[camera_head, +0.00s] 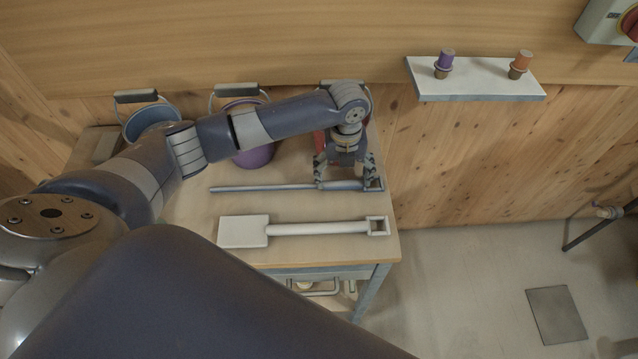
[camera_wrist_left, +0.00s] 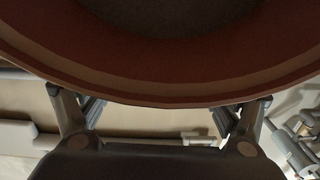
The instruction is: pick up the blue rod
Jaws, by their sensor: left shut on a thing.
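The blue rod (camera_head: 265,188) is long and thin, blue-grey, with a frame-like handle at its right end. It lies left to right over the wooden table in the head view. My left gripper (camera_head: 345,183) reaches down over its right part, with its fingertips at the rod, and is shut on it. In the left wrist view the fingers of my left gripper (camera_wrist_left: 160,115) show at both sides, but a red rim hides what is between their tips. My right gripper is not in view.
A white paddle (camera_head: 243,231) lies in front of the rod on the table (camera_head: 190,210). A blue bucket (camera_head: 150,117), a purple bucket (camera_head: 255,157) and a red bucket (camera_head: 320,141) stand behind; the red rim (camera_wrist_left: 160,95) fills the upper wrist view. A wall shelf (camera_head: 480,88) is at right.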

